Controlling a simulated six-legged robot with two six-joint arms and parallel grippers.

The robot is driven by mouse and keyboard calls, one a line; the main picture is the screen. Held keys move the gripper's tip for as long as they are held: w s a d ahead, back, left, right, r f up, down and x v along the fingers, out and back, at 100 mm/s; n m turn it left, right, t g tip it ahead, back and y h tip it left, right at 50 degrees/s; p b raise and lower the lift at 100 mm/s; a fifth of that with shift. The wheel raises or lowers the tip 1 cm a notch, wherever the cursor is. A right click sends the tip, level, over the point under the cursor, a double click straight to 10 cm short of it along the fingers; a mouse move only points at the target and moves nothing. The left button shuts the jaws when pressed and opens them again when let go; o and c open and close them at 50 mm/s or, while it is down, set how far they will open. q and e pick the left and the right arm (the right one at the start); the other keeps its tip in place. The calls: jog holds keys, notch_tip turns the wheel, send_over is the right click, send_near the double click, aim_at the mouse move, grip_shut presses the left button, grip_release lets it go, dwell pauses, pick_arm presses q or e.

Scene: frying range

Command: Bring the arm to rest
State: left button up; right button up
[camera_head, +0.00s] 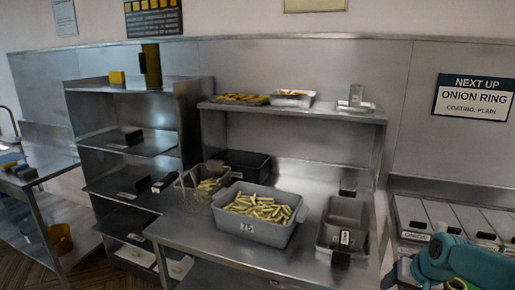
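A teal link of my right arm shows in the bottom right corner, in front of the row of lidded bins (440,218). The arm bends there and runs out of the bottom of the picture. I cannot see the fingers of my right gripper. My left arm and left gripper are not in the picture.
A steel table holds a grey tub (262,232) of pale cut sticks, a clear container (207,182) and empty grey bins (345,222). An upper shelf (335,112) carries trays. A shelving rack (128,150) stands left. A sign (473,97) reads "NEXT UP ONION RING".

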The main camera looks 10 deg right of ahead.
jog(key=s+a+f+n+g+y, duration=0.1)
jog(key=s+a+f, duration=0.2)
jog(key=a+f, duration=0.75)
jog(key=s+a+f+n+g+y, duration=0.1)
jog(key=s+a+f+y, duration=0.15)
jog(key=a+f, duration=0.75)
jog(key=s+a+f+g, duration=0.1)
jog(key=s+a+f, duration=0.3)
jog(key=s, duration=0.4)
jog(key=s+a+f+n+g, duration=0.1)
jog(key=s+a+f, duration=0.3)
jog(key=s, duration=0.5)
jog(key=shift+s+a+f+n+g, duration=0.15)
jog(key=shift+s+a+n+g, duration=0.15)
jog(key=shift+a, duration=0.8)
